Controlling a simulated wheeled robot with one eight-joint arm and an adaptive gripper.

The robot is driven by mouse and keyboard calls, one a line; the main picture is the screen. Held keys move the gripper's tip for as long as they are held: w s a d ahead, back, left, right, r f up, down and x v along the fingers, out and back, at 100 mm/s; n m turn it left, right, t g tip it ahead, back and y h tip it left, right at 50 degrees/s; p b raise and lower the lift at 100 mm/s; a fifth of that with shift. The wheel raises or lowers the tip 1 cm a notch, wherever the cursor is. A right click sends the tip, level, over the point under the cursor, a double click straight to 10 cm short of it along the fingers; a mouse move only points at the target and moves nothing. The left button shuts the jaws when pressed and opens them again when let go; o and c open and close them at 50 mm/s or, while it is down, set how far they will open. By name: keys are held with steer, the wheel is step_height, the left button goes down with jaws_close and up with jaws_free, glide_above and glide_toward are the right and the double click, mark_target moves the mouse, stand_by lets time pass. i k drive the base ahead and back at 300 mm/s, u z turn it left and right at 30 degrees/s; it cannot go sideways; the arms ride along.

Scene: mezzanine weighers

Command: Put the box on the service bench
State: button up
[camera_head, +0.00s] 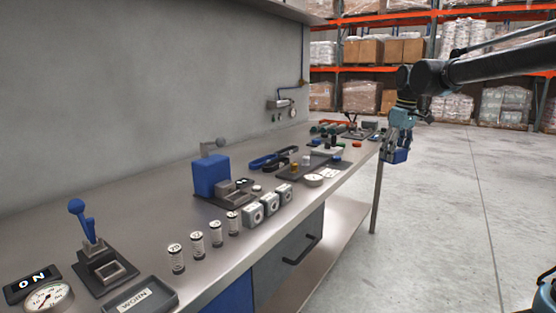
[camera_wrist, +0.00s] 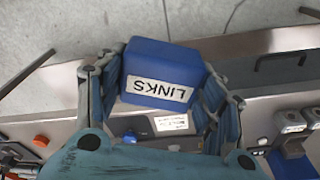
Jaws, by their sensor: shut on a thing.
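A blue box (camera_wrist: 162,60) with a white label reading "LINKS" sits between the two fingers of my gripper (camera_wrist: 163,82) in the wrist view. The fingers are shut on its sides. In the head view my gripper (camera_head: 399,140) holds the box (camera_head: 394,156) at the bench's far right end, beside its front edge. The steel service bench (camera_head: 150,245) runs along the wall. In the wrist view its edge (camera_wrist: 270,42) passes behind the box, and floor shows beyond it. I see no support under the box.
The bench top carries a lever switch (camera_head: 90,245), a blue block on a dark base (camera_head: 211,175), several small jars (camera_head: 197,244), a gauge (camera_head: 47,297) and a tray marked "WIDGN" (camera_head: 140,297). Bare strips lie between them. Open concrete floor (camera_head: 430,220) is to the right.

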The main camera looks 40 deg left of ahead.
mark_target(352, 141)
steer(key=z, duration=0.05)
steer(key=i, duration=1.75)
steer(key=u, duration=0.85)
steer(key=i, duration=1)
steer(key=z, duration=0.05)
